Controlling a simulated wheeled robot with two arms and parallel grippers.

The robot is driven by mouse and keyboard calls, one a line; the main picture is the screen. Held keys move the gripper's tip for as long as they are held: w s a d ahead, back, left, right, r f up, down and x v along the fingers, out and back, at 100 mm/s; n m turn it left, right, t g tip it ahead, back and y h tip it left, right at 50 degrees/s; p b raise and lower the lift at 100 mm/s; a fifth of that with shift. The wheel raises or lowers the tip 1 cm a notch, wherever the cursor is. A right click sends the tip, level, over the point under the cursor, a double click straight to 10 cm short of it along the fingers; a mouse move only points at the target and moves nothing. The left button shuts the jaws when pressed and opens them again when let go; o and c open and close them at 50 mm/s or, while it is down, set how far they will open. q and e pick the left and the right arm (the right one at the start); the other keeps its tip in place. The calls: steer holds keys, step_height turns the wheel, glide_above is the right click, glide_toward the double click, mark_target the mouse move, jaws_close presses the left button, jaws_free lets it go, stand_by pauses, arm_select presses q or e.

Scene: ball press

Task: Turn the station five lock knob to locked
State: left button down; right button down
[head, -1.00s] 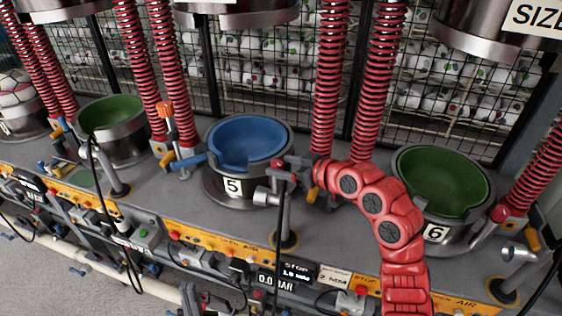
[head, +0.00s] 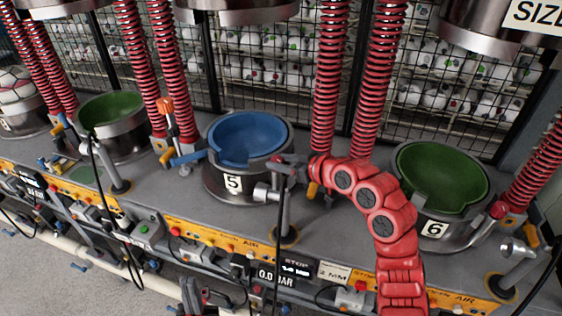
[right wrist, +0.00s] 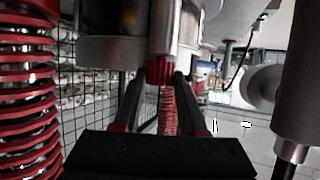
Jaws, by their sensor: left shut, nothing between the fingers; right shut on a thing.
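Station five is the round metal press base with a blue bowl (head: 247,137) and a white "5" label (head: 233,184) in the head view. My right gripper (head: 283,162) reaches in from the right, at the right front of this base, just above a grey post with a silver cylinder (head: 263,193). In the right wrist view its two dark fingers are shut on a ribbed red knob (right wrist: 160,73) under a metal cylinder. The knob is hidden by the gripper in the head view, and its lock setting cannot be read. My left gripper (head: 193,292) is low at the bottom edge, shut and empty.
A green bowl of station six (head: 440,178) stands right, another green bowl (head: 112,110) left. Red springs (head: 330,90) rise behind my right gripper. A yellow control strip (head: 215,243) runs along the front.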

steer(key=shift+s+a+m+t+h+p, duration=0.15)
steer(key=shift+m+t+h+p, duration=0.35)
steer(key=shift+m+h, duration=0.1)
steer(key=shift+m+t+h, duration=0.5)
steer(key=shift+m+h, duration=0.1)
steer(key=shift+m, duration=0.1)
steer(key=shift+s+a+f+m+t+h+b, duration=0.1)
steer(key=shift+a+f+m+t+h+b, duration=0.1)
steer(key=shift+m+t+h+b, duration=0.55)
steer(key=shift+r+m+h+b, duration=0.15)
steer(key=shift+m+h+b, duration=0.55)
steer(key=shift+m+h, duration=0.25)
steer(key=shift+c, duration=2.3)
jaws_free()
